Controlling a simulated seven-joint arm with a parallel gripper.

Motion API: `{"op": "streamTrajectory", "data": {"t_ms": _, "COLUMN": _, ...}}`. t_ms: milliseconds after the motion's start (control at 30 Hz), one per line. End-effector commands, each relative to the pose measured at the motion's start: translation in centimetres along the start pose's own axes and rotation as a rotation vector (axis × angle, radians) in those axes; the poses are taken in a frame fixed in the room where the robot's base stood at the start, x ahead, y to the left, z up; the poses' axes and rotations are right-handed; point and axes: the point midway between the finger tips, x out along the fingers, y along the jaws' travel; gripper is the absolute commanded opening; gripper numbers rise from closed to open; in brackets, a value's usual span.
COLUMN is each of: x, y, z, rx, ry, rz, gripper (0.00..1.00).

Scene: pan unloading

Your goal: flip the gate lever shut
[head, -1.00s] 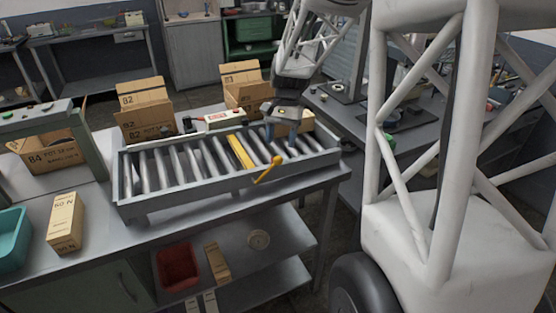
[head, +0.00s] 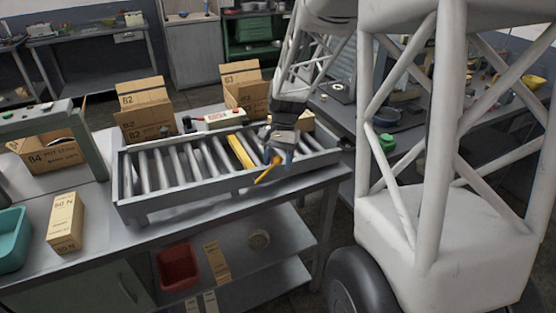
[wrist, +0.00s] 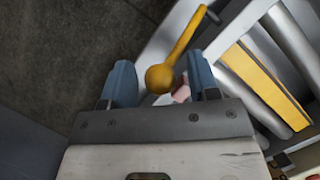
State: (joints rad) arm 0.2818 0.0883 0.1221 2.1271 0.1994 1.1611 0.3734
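The gate lever (head: 265,174) is a yellow handle on the front side of the roller conveyor (head: 128,180). In the wrist view the lever (wrist: 188,38) ends in a round yellow knob (wrist: 160,78). My gripper (head: 277,156) is at the lever, over the conveyor's front edge, and hides the knob in the head view. In the wrist view my gripper (wrist: 161,80) is open, its blue fingers apart on either side of the knob, with gaps visible. The yellow gate bar (head: 241,152) lies across the conveyor among the rollers; it also shows in the wrist view (wrist: 262,85).
Open cartons (head: 145,110) and (head: 243,90) stand behind the conveyor, beside a white box with a red button (head: 225,119). A tan carton (head: 65,222) and a teal bin (head: 10,238) are on the bench at left. A red bin (head: 178,267) sits on the lower shelf.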

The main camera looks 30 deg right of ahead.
Motion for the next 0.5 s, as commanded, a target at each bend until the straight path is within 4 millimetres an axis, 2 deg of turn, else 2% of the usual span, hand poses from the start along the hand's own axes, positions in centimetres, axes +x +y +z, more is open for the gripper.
{"op": "streamTrajectory", "data": {"t_ms": 33, "x": -0.01, "y": 0.00, "z": 0.00, "rx": 0.000, "ry": 0.000, "rz": 0.000, "gripper": 0.47}}
{"op": "streamTrajectory", "data": {"t_ms": 333, "x": 0.04, "y": 0.08, "z": 0.01, "rx": 0.000, "ry": -0.001, "rz": 0.001, "gripper": 0.01}}
{"op": "streamTrajectory", "data": {"t_ms": 500, "x": 0.09, "y": 0.13, "z": 0.04, "rx": 0.001, "ry": -0.001, "rz": 0.004, "gripper": 0.00}}
